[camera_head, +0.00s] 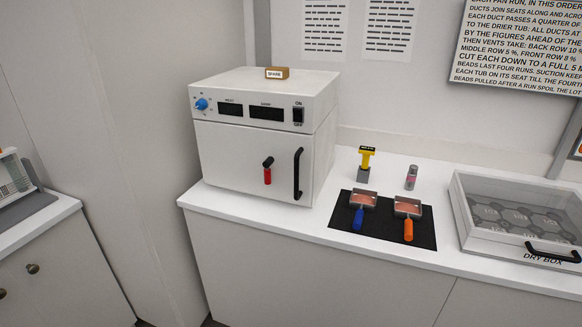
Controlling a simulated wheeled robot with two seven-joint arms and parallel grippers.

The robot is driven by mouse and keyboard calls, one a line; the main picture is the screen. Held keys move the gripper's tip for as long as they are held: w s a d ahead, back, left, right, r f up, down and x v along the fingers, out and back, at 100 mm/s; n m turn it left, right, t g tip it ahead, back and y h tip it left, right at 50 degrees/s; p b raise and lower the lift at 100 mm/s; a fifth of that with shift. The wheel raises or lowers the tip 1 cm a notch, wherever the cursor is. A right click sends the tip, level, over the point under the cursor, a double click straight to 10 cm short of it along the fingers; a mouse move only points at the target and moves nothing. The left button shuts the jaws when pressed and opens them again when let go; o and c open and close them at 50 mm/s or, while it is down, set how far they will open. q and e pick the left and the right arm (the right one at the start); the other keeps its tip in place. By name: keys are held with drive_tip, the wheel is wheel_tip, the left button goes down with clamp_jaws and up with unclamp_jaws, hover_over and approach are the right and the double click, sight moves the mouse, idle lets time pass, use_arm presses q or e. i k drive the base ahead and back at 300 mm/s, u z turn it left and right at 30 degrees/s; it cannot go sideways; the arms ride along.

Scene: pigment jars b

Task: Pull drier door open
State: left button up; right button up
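The drier (265,135) is a white box on the counter, with a blue knob, two dark displays and an ON/OFF switch on its upper panel. Its front door (228,160) looks closed, flush with the body. A black vertical handle (298,174) is on the door's right side. A red latch lever with a black knob (267,170) hangs on the door left of the handle. Neither of my grippers shows in the head view.
On the counter (330,258), right of the drier, a black mat (345,233) holds a blue-handled scoop (358,220) and an orange-handled scoop (408,228). A yellow-topped tool (366,160), a small vial (411,177) and a dry box (525,255) stand nearby. A small block labelled SPARE (277,72) sits on the drier.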

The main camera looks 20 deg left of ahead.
sight(232, 156)
drive_tip(key=u, duration=0.6)
drive_tip(key=i, duration=0.85)
drive_tip(key=z, duration=0.05)
